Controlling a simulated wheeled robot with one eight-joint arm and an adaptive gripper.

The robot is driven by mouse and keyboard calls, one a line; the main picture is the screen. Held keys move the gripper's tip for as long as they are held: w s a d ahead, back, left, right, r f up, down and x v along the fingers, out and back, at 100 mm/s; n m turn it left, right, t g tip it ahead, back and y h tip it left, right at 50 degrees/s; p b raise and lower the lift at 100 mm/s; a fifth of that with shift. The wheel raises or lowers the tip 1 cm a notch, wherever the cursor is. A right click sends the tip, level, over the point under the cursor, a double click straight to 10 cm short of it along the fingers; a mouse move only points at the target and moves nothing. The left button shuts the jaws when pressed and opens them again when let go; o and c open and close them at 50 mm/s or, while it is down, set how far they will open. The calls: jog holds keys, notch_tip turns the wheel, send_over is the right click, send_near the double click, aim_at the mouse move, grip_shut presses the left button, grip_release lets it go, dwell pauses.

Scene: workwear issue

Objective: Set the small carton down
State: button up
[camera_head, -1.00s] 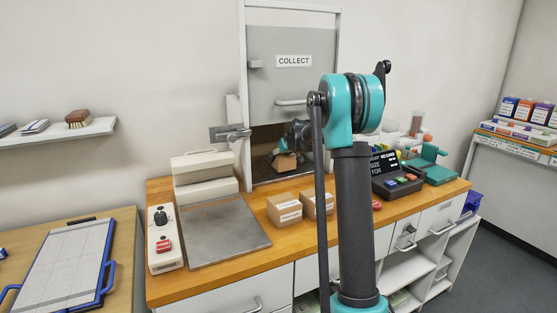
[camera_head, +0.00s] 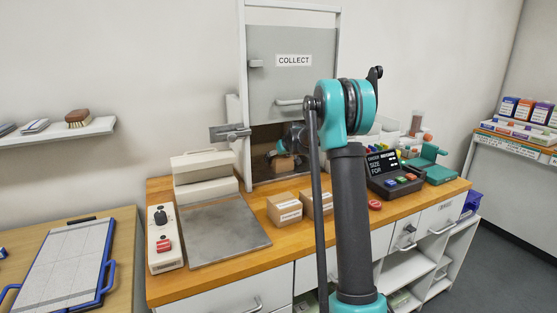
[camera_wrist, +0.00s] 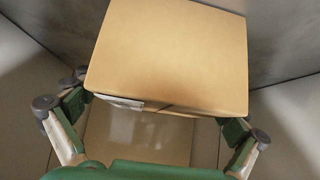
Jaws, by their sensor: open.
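The small carton (camera_head: 284,163) is a brown box inside the opening of the COLLECT hatch (camera_head: 293,90), under its raised grey door. In the wrist view the carton (camera_wrist: 170,55) fills the upper middle, with a bit of its label showing at the lower edge. My gripper (camera_wrist: 155,120) is open, with a finger on each side near the carton's close end. In the head view my gripper (camera_head: 284,150) is in the hatch opening at the carton, partly hidden by my arm. Whether a finger touches the carton is not clear.
Two labelled brown cartons, a left one (camera_head: 284,208) and a right one (camera_head: 317,204), stand on the wooden counter (camera_head: 255,265) before the hatch. A grey plate (camera_head: 222,230) lies to their left. A dark console (camera_head: 392,178) with coloured buttons stands to the right. The hatch frame (camera_head: 242,110) bounds the opening.

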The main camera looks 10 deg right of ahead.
jog(key=shift+r, duration=0.15)
jog(key=v, duration=1.2)
jog(key=shift+c, duration=0.5)
dwell(0.6)
